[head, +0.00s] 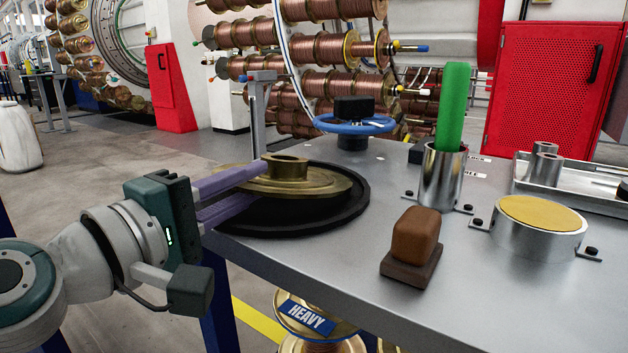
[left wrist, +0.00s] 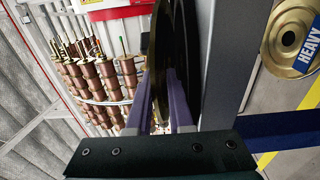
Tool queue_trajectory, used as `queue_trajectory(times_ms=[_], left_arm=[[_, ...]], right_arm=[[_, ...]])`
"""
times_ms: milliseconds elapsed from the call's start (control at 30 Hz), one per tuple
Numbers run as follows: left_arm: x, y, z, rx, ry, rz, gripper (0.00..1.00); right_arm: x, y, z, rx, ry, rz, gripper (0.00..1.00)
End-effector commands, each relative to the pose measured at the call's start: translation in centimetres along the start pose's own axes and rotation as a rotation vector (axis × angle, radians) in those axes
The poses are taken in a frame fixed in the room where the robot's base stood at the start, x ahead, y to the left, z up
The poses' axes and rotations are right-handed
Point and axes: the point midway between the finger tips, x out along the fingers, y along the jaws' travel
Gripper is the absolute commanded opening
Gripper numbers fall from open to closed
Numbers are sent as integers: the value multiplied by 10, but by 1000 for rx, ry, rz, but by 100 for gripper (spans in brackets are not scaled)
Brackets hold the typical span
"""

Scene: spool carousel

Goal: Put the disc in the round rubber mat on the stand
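The disc (head: 320,184) is a brass plate with a raised hub, level over the round black rubber mat (head: 345,215) at the left end of the stand's grey top (head: 330,258). My left gripper (head: 256,184) comes in from the left with its purple fingers on the disc's rim, one above and one below. It looks shut on the disc, which sits slightly above the mat. In the left wrist view, the disc (left wrist: 160,50) shows edge-on between the fingers, beside the dark mat (left wrist: 187,60). The disc's near-left rim is partly hidden. My right gripper is not in view.
A blue handwheel (head: 355,125) stands behind the mat. To the right are a brown block (head: 412,240), a metal cup (head: 441,180) holding a green cylinder (head: 453,105), a round yellow-topped holder (head: 527,220) and a tray (head: 575,195). A spool marked HEAVY (head: 310,315) is below.

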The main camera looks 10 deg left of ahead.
Motion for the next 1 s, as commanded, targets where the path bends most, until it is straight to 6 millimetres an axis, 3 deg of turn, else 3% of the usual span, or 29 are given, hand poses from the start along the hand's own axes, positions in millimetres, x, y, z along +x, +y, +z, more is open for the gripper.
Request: queue_trajectory(times_ms=[33, 167, 633, 1000], left_arm=[[-2, -8, 0, -1, -2, -18, 41], [-10, -9, 0, 0, -1, -21, 41], [-87, -8, 0, 3, -1, -13, 41], [-100, -1, 0, -1, 0, -3, 41]], right_arm=[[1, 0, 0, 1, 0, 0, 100], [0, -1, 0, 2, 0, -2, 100], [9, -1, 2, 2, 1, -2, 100], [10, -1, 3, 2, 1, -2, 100]])
